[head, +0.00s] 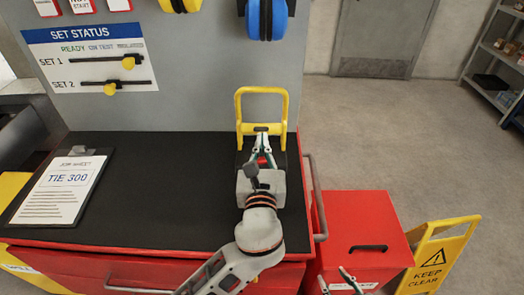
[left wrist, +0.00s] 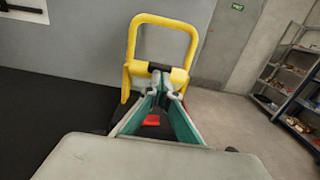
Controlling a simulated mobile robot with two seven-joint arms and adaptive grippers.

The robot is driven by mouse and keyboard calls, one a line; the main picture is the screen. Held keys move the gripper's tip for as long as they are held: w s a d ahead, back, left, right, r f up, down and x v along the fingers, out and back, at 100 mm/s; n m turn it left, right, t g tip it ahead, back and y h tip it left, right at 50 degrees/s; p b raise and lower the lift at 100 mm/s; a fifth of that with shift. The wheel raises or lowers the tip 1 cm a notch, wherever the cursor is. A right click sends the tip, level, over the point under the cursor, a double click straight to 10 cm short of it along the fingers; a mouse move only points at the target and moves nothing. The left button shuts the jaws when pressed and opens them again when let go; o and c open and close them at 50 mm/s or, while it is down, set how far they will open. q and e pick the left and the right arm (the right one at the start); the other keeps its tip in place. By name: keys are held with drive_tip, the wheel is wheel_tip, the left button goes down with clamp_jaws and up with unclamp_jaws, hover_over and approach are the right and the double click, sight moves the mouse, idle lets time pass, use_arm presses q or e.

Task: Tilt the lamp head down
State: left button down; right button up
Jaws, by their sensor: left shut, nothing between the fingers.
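The yellow tubular frame of the lamp (head: 285,105) stands upright on the black bench top. It also shows in the left wrist view (left wrist: 190,38), with a dark bar across its lower part. My left gripper (head: 262,137) is in front of the frame, its fingers shut and empty. In the left wrist view its fingertips (left wrist: 160,82) overlap the dark bar; I cannot tell if they touch it. A small red part shows behind the fingers. The lamp head is not clearly visible; my gripper covers the lower part. My right gripper (head: 335,280) is low at the bottom edge, its fingers apart.
A clipboard (head: 62,190) lies on the bench top (head: 150,200) at left. A grey panel with a set status board (head: 90,58) rises behind. A red box (head: 360,220) and yellow floor sign (head: 438,255) stand to the right. Shelving (head: 495,60) is far right.

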idle(0.3)
use_arm(q)
drive_tip(key=shift+w+r+p, duration=0.25)
drive_tip(key=shift+r+p, duration=0.4)
drive_tip(key=shift+p, duration=0.25)
drive_tip(key=shift+w+r+p, duration=0.2)
drive_tip(key=shift+r+p, duration=0.1)
drive_tip(key=shift+p, duration=0.35)
drive_tip(key=shift+f, duration=0.15)
drive_tip(key=shift+f, duration=0.1)
